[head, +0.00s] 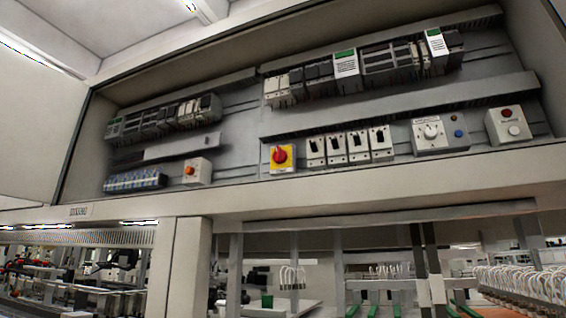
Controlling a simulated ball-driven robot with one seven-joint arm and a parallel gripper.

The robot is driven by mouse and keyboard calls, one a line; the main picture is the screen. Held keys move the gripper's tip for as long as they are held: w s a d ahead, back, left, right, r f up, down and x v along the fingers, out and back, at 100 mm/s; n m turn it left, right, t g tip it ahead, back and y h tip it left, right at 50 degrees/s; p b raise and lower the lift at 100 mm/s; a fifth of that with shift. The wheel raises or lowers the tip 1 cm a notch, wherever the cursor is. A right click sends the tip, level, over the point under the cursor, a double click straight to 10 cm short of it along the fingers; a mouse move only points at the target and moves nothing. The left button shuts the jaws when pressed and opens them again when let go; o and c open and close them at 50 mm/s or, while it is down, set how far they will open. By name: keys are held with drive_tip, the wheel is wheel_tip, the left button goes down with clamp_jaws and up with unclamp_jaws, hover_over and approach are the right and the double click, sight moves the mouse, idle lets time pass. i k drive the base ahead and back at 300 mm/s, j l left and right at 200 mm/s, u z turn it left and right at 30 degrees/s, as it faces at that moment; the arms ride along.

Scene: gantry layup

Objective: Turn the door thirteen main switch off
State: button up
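A red rotary knob on a yellow square plate, which looks like the main switch (281,157), sits in the lower row of the cabinet's back panel, near the middle of the head view. I cannot tell which way its handle points. A small label plate (79,211) is on the frame below the cabinet at the left, but its text is too small to read. My gripper is not in view.
Right of the knob are several white breaker switches (347,148), a box with a white rotary knob (440,135) and a button box (508,126). A box with an orange-red button (197,171) is at left. The cabinet's lower frame (330,198) juts below. An open white door or panel (40,135) stands left.

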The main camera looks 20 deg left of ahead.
sight(279, 157)
drive_tip(key=j, duration=0.9)
drive_tip(key=i+j, duration=0.1)
drive_tip(key=j, duration=0.8)
